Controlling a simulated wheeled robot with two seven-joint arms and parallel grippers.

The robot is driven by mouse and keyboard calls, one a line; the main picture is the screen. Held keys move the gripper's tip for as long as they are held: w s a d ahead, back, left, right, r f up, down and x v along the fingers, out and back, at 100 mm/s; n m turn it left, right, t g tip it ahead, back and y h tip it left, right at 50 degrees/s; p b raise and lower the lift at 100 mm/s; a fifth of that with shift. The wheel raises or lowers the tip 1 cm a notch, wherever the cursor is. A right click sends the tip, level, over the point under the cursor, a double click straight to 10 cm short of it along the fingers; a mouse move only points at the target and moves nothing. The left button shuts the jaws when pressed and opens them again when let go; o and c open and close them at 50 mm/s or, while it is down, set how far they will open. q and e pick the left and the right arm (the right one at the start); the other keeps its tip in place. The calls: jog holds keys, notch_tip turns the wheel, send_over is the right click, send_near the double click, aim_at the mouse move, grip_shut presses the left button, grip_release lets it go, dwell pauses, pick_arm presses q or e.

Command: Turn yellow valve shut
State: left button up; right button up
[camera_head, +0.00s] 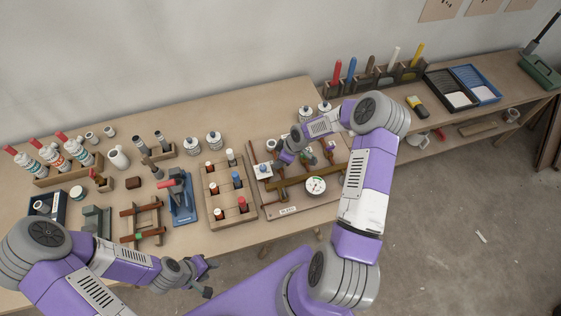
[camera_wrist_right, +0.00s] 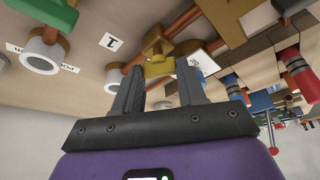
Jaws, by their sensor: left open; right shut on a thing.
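The valve board (camera_head: 290,211) carries copper pipes, a round white gauge (camera_head: 316,185) and several valves. My right gripper (camera_head: 284,156) reaches down over its left part; the arm hides some of the board. In the right wrist view, the yellow valve (camera_wrist_right: 154,42) sits on a copper pipe just beyond the fingertips. My right gripper (camera_wrist_right: 160,69) is shut on a yellow part there, seemingly the valve's handle; how deep the grip is I cannot tell. My left gripper (camera_head: 207,276) is open and empty, in front of the table's near edge.
A wooden block of colored-top pegs (camera_head: 231,213) stands left of the board. Further left are a blue stand (camera_head: 183,205) and bottles in a rack (camera_head: 66,172). A green-handled valve (camera_wrist_right: 48,18) is near the right gripper. The side bench (camera_head: 440,122) holds trays.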

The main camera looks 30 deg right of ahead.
jog(key=m+b, duration=0.2)
jog(key=m+h+b, duration=0.1)
jog(key=m+b, duration=0.1)
jog(key=b, duration=0.1)
jog(key=m+t+h+b, duration=0.1)
jog(key=m+b, duration=0.1)
jog(key=b, duration=0.1)
jog(key=shift+a+f, duration=0.1)
jog(key=shift+a, duration=0.2)
jog(key=shift+m+h+b, duration=0.5)
jog(key=shift+m, duration=0.5)
jog(key=shift+r+m+h, duration=0.2)
jog(key=shift+m+h, duration=0.3)
jog(key=shift+m, duration=1.1)
jog(key=o, duration=1.1)
jog(key=shift+c, duration=0.2)
jog(key=p+v, duration=0.1)
jog(key=v, duration=0.6)
jog(key=shift+r, duration=0.2)
